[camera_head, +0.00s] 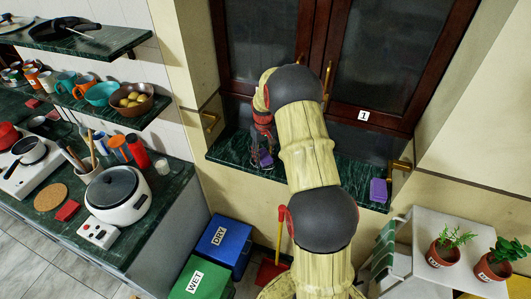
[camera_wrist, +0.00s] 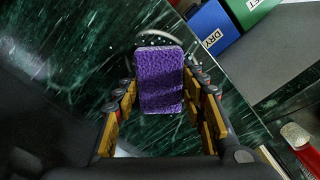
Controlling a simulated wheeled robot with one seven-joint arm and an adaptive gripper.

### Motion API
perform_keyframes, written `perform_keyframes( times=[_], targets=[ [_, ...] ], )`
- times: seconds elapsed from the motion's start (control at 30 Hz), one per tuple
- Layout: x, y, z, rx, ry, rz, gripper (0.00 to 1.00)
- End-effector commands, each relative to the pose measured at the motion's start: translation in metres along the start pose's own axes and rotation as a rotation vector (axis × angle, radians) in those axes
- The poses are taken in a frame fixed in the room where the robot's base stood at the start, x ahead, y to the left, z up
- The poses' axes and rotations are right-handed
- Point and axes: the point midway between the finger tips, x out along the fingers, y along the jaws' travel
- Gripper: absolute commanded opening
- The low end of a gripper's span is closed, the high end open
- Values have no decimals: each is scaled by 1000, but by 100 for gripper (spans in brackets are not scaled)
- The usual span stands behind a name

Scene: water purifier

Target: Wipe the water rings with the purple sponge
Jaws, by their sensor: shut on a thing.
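My gripper (camera_head: 262,148) is low over the left part of the green marble window sill (camera_head: 225,152), pointing down. It is shut on a purple sponge (camera_wrist: 160,78), which sits between the two fingers in the wrist view. A bit of this sponge shows below the fingers in the head view (camera_head: 266,161). A water ring (camera_wrist: 150,38) of whitish drops shows on the marble just beyond the sponge's far edge; the sponge covers part of it. I cannot tell whether the sponge touches the marble.
A second purple block (camera_head: 378,191) sits at the sill's right end. Dark window doors (camera_head: 370,60) with brass handles stand behind the sill. A blue DRY bin (camera_head: 222,243) and green WET bin (camera_head: 200,278) stand below. My arm hides the sill's middle.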

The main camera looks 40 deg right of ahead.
Motion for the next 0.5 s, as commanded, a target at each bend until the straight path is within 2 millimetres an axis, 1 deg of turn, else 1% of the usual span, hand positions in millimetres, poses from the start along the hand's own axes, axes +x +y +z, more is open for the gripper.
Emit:
perform_keyframes(
  times=[0.07, 0.33, 0.5],
  targets=[
    [2, -5, 5, 0, -3, -1, 21],
    [3, -12, 12, 0, -6, -2, 21],
    [2, -22, 21, -1, -7, -2, 21]
  ],
)
